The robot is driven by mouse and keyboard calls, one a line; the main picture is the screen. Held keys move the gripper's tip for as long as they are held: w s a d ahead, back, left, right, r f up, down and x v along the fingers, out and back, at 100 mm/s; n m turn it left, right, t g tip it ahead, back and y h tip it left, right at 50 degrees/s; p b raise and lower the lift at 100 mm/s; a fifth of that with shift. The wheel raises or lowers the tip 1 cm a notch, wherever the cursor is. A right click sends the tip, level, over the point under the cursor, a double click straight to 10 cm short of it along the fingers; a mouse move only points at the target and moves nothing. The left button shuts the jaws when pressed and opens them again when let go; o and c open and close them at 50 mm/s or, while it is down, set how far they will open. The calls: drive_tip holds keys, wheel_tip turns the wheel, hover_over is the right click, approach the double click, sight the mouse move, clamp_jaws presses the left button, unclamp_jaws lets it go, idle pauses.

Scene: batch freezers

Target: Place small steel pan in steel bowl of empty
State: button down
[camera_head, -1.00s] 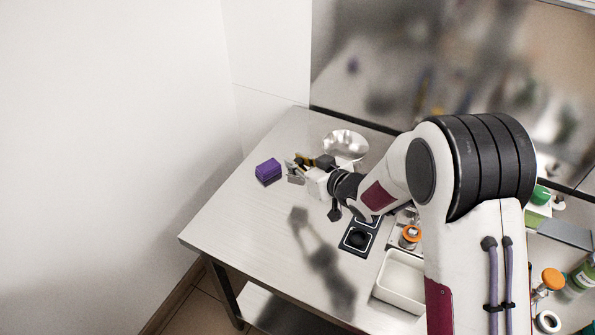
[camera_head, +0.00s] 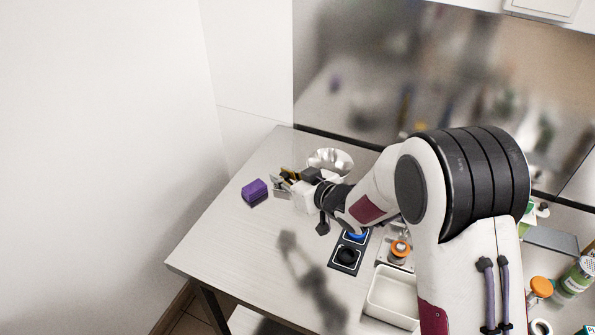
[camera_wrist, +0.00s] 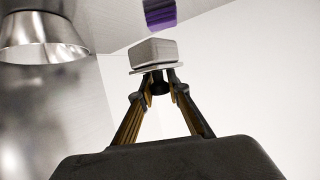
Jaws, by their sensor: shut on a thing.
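My gripper (camera_head: 281,184) is shut on the small steel pan (camera_wrist: 152,50), a small grey metal piece pinched between the fingertips. The pan also shows in the head view (camera_head: 276,187), small and partly covered by the fingers. The shiny steel bowl (camera_head: 331,159) stands on the table behind and to the right of my gripper, its lower part partly hidden by my arm. In the wrist view the bowl (camera_wrist: 42,42) is at the upper left, apart from the pan. The bowl's inside is hard to make out.
A purple block (camera_head: 255,189) lies left of my gripper. Black-framed pads (camera_head: 347,256), a white tray (camera_head: 392,297) and an orange-topped item (camera_head: 400,249) are nearer and to the right. A back wall panel rises behind the bowl. The table's left front is clear.

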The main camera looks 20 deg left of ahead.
drive_tip(key=shift+w+d+f, duration=0.15)
drive_tip(key=shift+w+f, duration=0.25)
drive_tip(key=w+d+r+m+t+h, duration=0.1)
drive_tip(key=w+d+m+t+h, duration=0.1)
drive_tip(key=w, duration=0.7)
drive_tip(key=w+d+r+m+t+h, duration=0.1)
drive_tip(key=w+d+m+t+h, duration=0.2)
drive_tip(key=w, duration=0.7)
drive_tip(key=shift+w+d+m, duration=0.2)
drive_tip(key=shift+d+m, duration=0.05)
drive_tip(key=shift+m, duration=0.35)
drive_tip(key=shift+f, duration=0.1)
approach(326, 155)
drive_tip(key=shift+w+a+r, duration=0.5)
drive_tip(key=shift+w+r, duration=0.05)
drive_tip(key=shift+w, duration=0.3)
drive_tip(key=shift+w+a+r, duration=0.45)
drive_tip(key=shift+w+r, duration=0.15)
drive_tip(key=shift+w, duration=0.2)
drive_tip(key=shift+f, duration=1.9)
drive_tip(key=shift+f, duration=0.15)
